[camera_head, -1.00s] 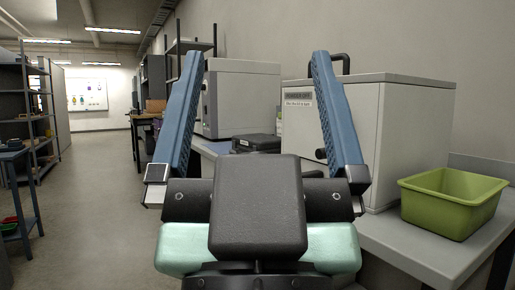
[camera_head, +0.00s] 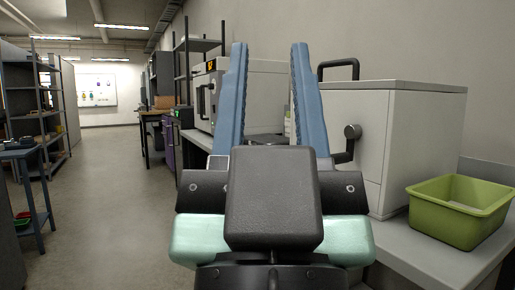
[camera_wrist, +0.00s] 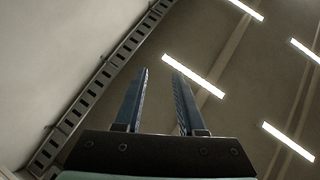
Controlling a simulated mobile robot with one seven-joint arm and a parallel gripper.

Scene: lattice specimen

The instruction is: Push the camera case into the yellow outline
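My gripper (camera_head: 269,46) is raised, its two blue fingers pointing up and apart with nothing between them. In the wrist view, the fingers (camera_wrist: 160,73) point at the ceiling with an empty gap. A dark, flat case, probably the camera case (camera_head: 266,139), lies on the bench beyond my gripper. It shows only as a strip between the fingers, and the gripper hides the rest. My gripper is well apart from it. I cannot see the yellow outline in either view.
A grey bench (camera_head: 421,250) runs along the right wall. On it stand a large light cabinet (camera_head: 425,145) with a black handle and a green bin (camera_head: 459,213). A grey oven-like box (camera_head: 206,98) stands farther back. The floor (camera_head: 105,190) at left is clear, beside shelves (camera_head: 37,115).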

